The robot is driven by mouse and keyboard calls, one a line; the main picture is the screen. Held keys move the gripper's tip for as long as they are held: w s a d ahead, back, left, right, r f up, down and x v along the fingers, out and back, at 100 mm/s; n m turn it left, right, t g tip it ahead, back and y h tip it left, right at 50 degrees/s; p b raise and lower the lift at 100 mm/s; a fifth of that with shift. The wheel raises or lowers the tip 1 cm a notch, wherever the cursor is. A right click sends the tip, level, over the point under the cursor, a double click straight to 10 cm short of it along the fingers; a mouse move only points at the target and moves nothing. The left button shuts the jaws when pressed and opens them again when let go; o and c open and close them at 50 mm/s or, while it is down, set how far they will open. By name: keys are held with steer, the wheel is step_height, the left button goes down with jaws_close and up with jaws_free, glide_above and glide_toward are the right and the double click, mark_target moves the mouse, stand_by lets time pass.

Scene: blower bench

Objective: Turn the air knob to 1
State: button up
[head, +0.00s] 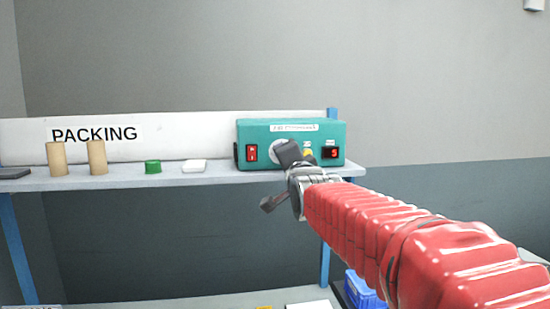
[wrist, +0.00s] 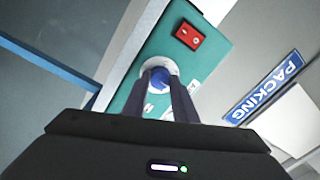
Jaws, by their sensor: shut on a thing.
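The air knob is blue in the wrist view (wrist: 163,80), on a round white dial (wrist: 158,64) on the face of the teal blower box (head: 258,131). My gripper (wrist: 163,76) is shut on the knob, one dark finger on each side. In the head view my gripper (head: 287,153) covers the knob and much of the white dial (head: 274,153). The knob's pointer and the dial marks cannot be read. A small red-lit display (head: 331,153) at the box's right shows one digit, too small to read surely.
A red switch (head: 252,153) is left of the dial, and a yellow part (head: 308,152) right of it. On the shelf (head: 120,177) stand two tan cylinders (head: 56,158), a green cap (head: 153,167) and a white block (head: 194,166). A blue crate (head: 362,288) is below.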

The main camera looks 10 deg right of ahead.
steer(key=n, duration=1.4)
steer(key=n+g+y, duration=0.1)
steer(key=n, duration=0.6)
steer(key=shift+d+f, duration=0.2)
steer(key=shift+f, duration=0.15)
steer(key=o, duration=1)
steer(key=shift+r, duration=0.25)
steer(key=shift+o, duration=0.2)
